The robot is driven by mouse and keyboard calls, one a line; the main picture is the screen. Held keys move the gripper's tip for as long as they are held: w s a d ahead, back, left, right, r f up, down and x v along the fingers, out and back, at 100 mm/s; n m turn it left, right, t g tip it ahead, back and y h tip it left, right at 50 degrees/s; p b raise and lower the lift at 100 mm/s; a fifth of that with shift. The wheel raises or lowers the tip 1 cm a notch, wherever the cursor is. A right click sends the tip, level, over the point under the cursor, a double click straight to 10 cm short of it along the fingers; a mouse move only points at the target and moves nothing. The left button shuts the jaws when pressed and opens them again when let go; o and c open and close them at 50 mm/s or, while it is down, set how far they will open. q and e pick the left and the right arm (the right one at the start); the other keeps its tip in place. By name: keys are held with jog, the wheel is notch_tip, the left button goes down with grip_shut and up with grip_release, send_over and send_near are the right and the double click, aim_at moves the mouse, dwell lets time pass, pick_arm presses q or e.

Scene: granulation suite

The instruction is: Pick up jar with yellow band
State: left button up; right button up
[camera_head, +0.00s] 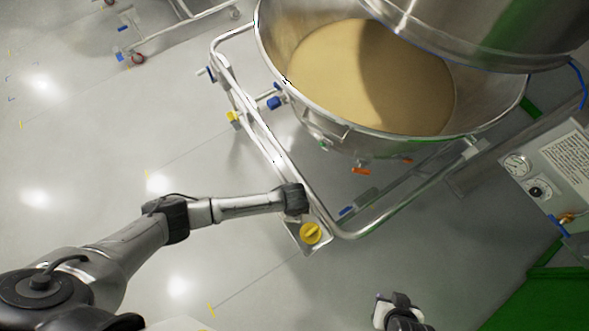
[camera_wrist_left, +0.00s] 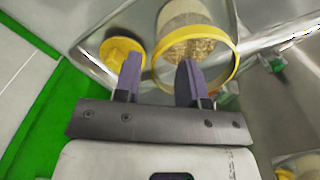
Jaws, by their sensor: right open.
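The jar with the yellow band (camera_wrist_left: 197,48) is in the left wrist view, clear-walled, with tan granules inside. A round yellow lid (camera_wrist_left: 122,50) lies to its left on a metal tray (camera_wrist_left: 88,44). In the head view the yellow lid (camera_head: 311,233) is on the small tray at the trolley's corner; I cannot make out the jar there. My left gripper (camera_wrist_left: 160,80) has its purple fingers apart; the right finger overlaps the near part of the yellow band, and contact cannot be told. My right gripper (camera_head: 392,306) is open and empty at the bottom of the head view.
A large steel bowl (camera_head: 268,52) of tan powder sits in a tubular trolley (camera_head: 380,222), under a steel vessel (camera_head: 490,35). A control panel (camera_head: 555,165) with a gauge stands at the right. Open grey floor (camera_head: 80,170) lies to the left.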

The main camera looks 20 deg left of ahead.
pick_arm(q)
jog(key=shift+s+a+f+b, duration=0.1)
jog(key=shift+f+b, duration=0.1)
jog(key=shift+f, duration=1.05)
jog(key=shift+s+f+b, duration=0.1)
jog(key=shift+f+b, duration=0.05)
jog(key=shift+f, duration=1.1)
jog(key=shift+c, duration=0.2)
grip_shut()
